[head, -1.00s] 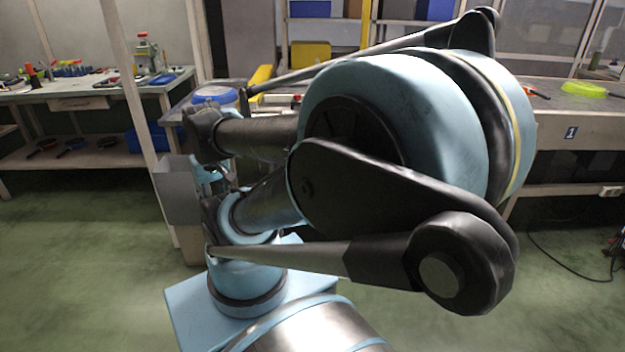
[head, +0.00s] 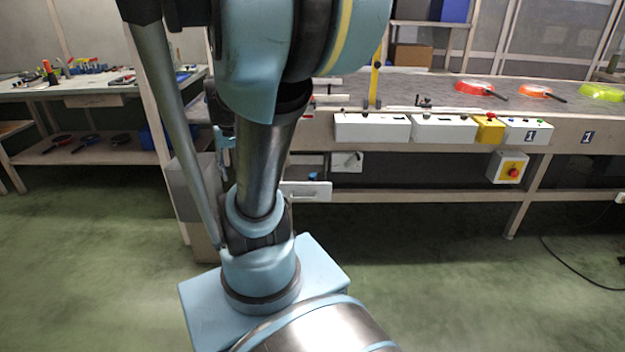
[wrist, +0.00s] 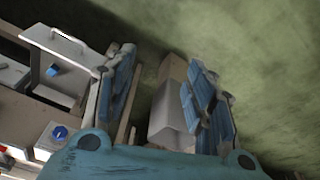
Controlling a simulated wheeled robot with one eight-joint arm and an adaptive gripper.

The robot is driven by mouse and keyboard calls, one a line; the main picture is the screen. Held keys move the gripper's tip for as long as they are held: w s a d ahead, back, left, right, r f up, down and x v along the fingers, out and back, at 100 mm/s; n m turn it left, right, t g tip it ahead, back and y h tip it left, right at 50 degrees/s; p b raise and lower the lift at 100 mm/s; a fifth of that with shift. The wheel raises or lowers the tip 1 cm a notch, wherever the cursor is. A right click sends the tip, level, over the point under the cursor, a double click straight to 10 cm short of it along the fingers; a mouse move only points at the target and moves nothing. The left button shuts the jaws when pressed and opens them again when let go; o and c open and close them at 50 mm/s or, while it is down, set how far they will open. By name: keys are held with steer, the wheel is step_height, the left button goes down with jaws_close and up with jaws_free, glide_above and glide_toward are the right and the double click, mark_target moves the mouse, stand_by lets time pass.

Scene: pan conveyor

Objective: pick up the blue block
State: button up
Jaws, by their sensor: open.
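A small blue block (wrist: 54,70) shows at the left in the wrist view, inside what looks like an open white drawer (wrist: 62,42) with a handle. My gripper (wrist: 160,68) is open and empty, its two blue-padded fingers spread apart. The block is outside the fingers, to the left of the left finger and apart from it. In the head view the pulled-out drawer (head: 312,192) shows beside my arm under the conveyor bench.
The conveyor bench (head: 430,195) carries red and green pans at the right and white control boxes (head: 372,128) along its front. A grey bin (wrist: 170,125) lies beyond the fingers. A tool table (head: 95,92) stands at the left.

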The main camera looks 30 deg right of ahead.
steer(key=w+d+m, duration=0.2)
steer(key=w+d, duration=0.6)
steer(key=w, duration=0.1)
steer(key=m+h, duration=0.2)
steer(key=m, duration=0.5)
glide_above(313, 174)
steer(key=s+a, duration=0.1)
steer(key=a, duration=0.1)
steer(key=shift+g, duration=0.3)
step_height(313, 174, down, 19)
steer(key=shift+s+d+r, duration=0.1)
steer(key=shift+d+r, duration=0.05)
steer(key=shift+w+f, duration=0.25)
steer(key=shift+f, duration=0.25)
steer(key=shift+x, duration=3.25)
steer(key=shift+s, duration=0.15)
steer(key=shift+c, duration=0.3)
